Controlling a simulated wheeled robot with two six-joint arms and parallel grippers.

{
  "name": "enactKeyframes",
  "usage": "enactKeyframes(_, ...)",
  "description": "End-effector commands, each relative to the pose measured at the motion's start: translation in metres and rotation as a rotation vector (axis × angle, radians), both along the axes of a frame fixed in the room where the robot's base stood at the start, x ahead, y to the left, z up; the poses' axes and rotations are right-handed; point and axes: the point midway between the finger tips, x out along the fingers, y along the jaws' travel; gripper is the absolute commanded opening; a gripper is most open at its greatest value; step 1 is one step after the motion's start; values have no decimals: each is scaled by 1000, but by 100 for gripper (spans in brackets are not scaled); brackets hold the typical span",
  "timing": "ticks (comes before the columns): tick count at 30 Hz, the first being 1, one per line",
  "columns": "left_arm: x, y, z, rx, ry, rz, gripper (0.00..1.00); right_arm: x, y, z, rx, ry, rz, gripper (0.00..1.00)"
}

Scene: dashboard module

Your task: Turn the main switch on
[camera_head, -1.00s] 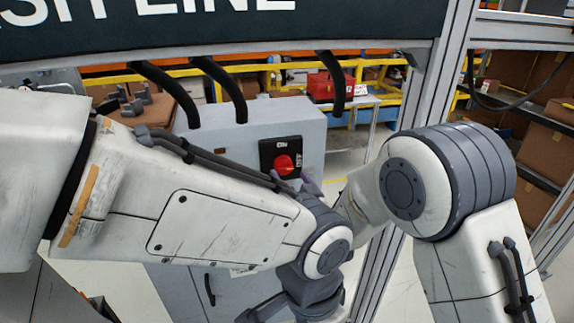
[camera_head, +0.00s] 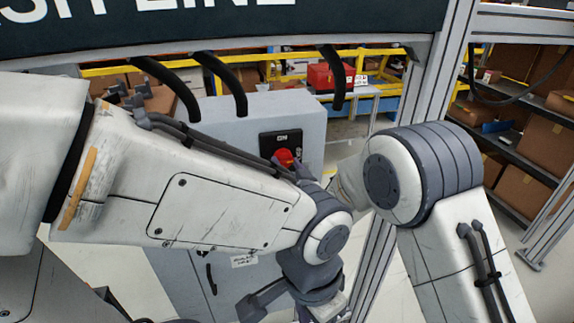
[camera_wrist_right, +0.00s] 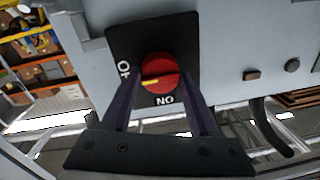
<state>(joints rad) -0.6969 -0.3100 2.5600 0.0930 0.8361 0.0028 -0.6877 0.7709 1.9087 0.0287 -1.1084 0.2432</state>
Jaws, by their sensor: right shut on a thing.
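The main switch is a red round knob (camera_head: 284,158) on a black plate (camera_head: 268,143) on the grey cabinet. In the right wrist view the knob (camera_wrist_right: 160,74) has a yellow mark at its left, on the side of the OFF label; the ON label is below, upside down. My right gripper (camera_wrist_right: 160,86) is shut on the knob, one finger on each side. In the head view its fingertips (camera_head: 296,168) are partly hidden behind my left arm. My left gripper (camera_head: 275,305) hangs low in front of the cabinet, partly cut off; its opening is unclear.
The grey cabinet (camera_head: 225,115) stands behind my arms, with black hoses (camera_head: 235,85) above it. A metal frame post (camera_head: 425,95) stands to the right. Shelves with boxes (camera_head: 530,140) are at the far right. A red case (camera_head: 330,76) is at the back.

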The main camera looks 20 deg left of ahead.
Motion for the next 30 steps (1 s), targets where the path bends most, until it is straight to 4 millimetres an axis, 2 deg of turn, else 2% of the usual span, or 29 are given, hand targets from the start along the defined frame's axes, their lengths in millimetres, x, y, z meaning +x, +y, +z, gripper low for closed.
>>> enactKeyframes(11,0,0,-28,0,0,-1,50,-1,1,-3,-126,-90,2,5)
enactKeyframes(30,0,0,-99,0,0,-3,50,-2,2,-2,-618,-422,3,5)
